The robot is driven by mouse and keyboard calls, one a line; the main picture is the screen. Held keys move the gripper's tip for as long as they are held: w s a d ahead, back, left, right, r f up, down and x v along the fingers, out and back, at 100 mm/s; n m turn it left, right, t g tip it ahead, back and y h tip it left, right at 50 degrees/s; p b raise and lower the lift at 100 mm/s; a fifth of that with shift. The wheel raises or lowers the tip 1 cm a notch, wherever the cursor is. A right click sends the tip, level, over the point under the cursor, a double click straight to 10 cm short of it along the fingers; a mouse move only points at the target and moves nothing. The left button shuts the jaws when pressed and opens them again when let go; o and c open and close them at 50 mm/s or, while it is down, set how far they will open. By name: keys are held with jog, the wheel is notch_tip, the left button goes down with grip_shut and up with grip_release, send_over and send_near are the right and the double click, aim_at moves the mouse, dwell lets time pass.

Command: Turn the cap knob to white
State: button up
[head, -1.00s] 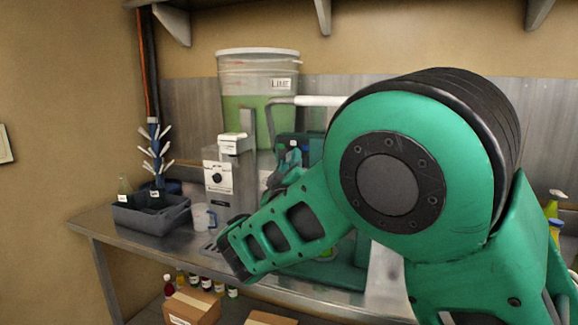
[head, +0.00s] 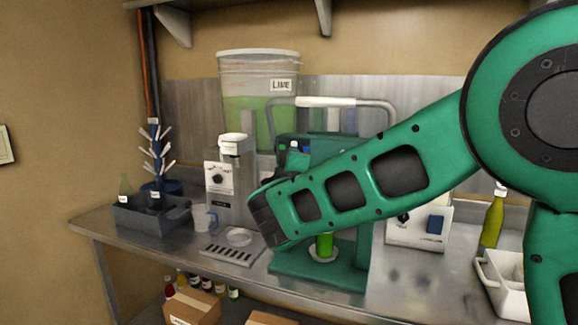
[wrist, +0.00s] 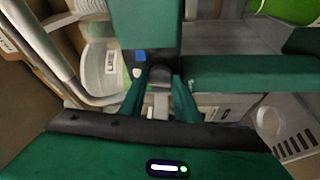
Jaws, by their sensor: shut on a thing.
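The green capping machine (head: 340,268) stands on the steel counter with a green bottle (head: 324,246) on its base. In the wrist view, the cap knob (wrist: 160,76) is a dark rounded piece on the machine's green front (wrist: 146,25). A blue mark (wrist: 140,56) and a small white mark (wrist: 137,72) show at its upper left. My gripper (wrist: 160,86) is shut on the knob, one finger on each side. In the head view my forearm hides the knob and most of the gripper. Which colour the knob points to cannot be told.
A large lime bucket (head: 258,75) is behind. A white box (head: 420,228), a yellow-green bottle (head: 492,220) and a white container (head: 503,280) are at right. The machine's bar handle (head: 325,101) arches above my forearm.

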jog(key=shift+a+f+n+g, duration=0.15)
jog(key=shift+n+g, duration=0.35)
jog(key=shift+n, duration=0.6)
jog(key=o, duration=1)
jog(key=s, duration=1)
jog(key=shift+s+d, duration=0.35)
